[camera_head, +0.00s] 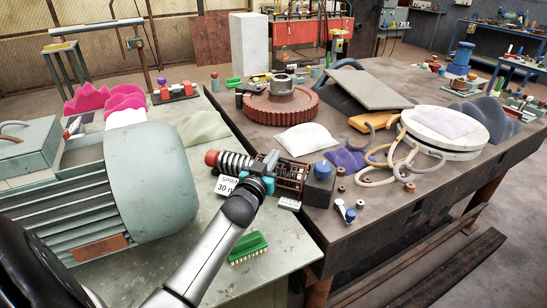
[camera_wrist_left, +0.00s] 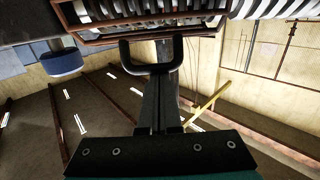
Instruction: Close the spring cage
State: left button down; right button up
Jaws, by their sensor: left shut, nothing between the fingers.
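The spring cage (camera_head: 288,178), a dark brown barred frame with coils inside, sits near the front left corner of the dark table. A light spring (camera_head: 236,162) with a red end sticks out of its left side. In the left wrist view the cage (camera_wrist_left: 190,32) spans the top, with a dark U-shaped handle (camera_wrist_left: 151,64) below it. My left gripper (camera_head: 262,174) is at the cage's left part. Its fingers (camera_wrist_left: 158,95) are shut and empty, just under the handle; I cannot tell whether they touch it. The cage's far side is hidden. My right gripper is not in view.
A blue-topped block (camera_head: 322,171) stands right of the cage. A label card (camera_head: 225,185) lies by the spring. A large grey-green motor (camera_head: 150,182) fills the left bench. Behind the cage are a white mound (camera_head: 307,139) and a red gear (camera_head: 281,106).

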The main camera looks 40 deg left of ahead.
pick_arm(q)
jog(key=shift+w+r+p, duration=0.25)
jog(key=shift+r+p, duration=0.2)
jog(key=shift+r, duration=0.15)
jog(key=r+p, duration=0.1)
jog(key=w+r, duration=0.1)
jog(key=p, duration=0.1)
jog(key=shift+w+a+r+p, duration=0.3)
jog(key=shift+r+p, duration=0.05)
jog(key=shift+r, duration=0.05)
jog(key=f+v, duration=0.1)
jog(key=v, duration=0.9)
jog(key=shift+f, duration=0.35)
jog(key=shift+d, duration=0.1)
